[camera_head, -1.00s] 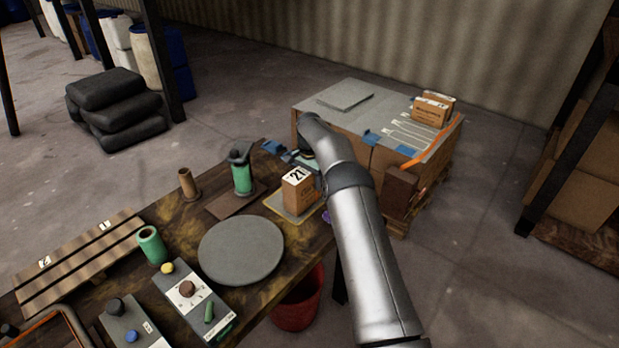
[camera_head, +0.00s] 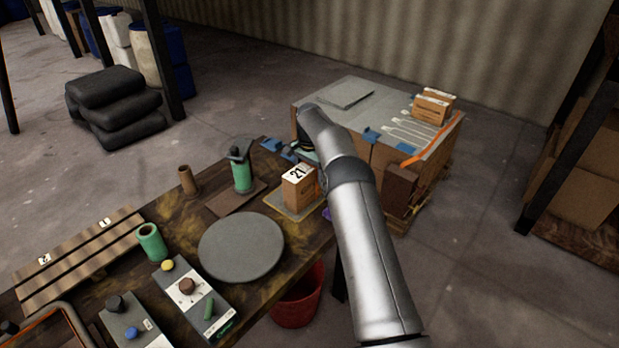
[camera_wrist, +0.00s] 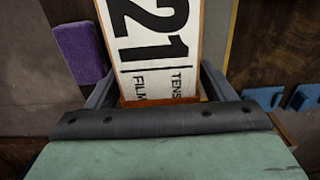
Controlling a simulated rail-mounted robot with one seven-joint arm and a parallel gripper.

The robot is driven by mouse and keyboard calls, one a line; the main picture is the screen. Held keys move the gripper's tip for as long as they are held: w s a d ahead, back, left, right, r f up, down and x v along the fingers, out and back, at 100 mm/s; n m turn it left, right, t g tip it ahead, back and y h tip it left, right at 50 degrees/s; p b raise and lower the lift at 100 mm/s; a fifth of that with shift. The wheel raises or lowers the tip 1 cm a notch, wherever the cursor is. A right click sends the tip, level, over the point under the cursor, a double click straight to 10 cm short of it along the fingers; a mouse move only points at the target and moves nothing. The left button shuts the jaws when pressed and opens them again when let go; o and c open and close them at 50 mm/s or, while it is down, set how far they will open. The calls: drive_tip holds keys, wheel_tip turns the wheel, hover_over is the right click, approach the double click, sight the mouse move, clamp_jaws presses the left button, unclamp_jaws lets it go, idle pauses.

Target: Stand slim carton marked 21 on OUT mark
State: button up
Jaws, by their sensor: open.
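The slim carton marked 21 (camera_head: 299,190) is brown with a white label on top. It stands upright on a small tan mat with a pale yellow border (camera_head: 286,210) near the table's far right corner. In the wrist view its label (camera_wrist: 157,45) fills the upper middle, with "21" and partly cut-off words. My gripper (camera_wrist: 157,85) is open, its two dark grey fingers on either side of the carton's label end; I cannot tell whether they touch it. In the head view my arm hides most of the gripper behind the carton. I can read no OUT lettering.
Blue clips (camera_head: 272,145) lie beyond the carton, and a purple block (camera_wrist: 80,53) lies beside it. A green bottle (camera_head: 242,177) and a round grey disc (camera_head: 241,247) stand left. A grey-topped pallet load (camera_head: 372,108) with small boxes (camera_head: 432,106) is behind.

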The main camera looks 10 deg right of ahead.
wheel_tip(320, 180, up, 10)
drive_tip(key=shift+f, duration=0.15)
drive_tip(key=shift+s+a+r, duration=0.1)
drive_tip(key=shift+r, duration=0.3)
drive_tip(key=s+a+r+n, duration=0.1)
drive_tip(key=s+r+n, duration=0.2)
drive_tip(key=s+r, duration=0.45)
drive_tip(key=s+a+r+n, duration=0.25)
drive_tip(key=s+r, duration=0.25)
drive_tip(key=s, duration=0.5)
drive_tip(key=s+f+n, duration=0.2)
drive_tip(key=s+f, duration=0.1)
drive_tip(key=s, duration=1.3)
drive_tip(key=s+d+f+n, duration=0.1)
drive_tip(key=s+f+n, duration=0.2)
drive_tip(key=s, duration=1.4)
drive_tip(key=shift+f, duration=0.65)
drive_tip(key=shift+s, duration=0.1)
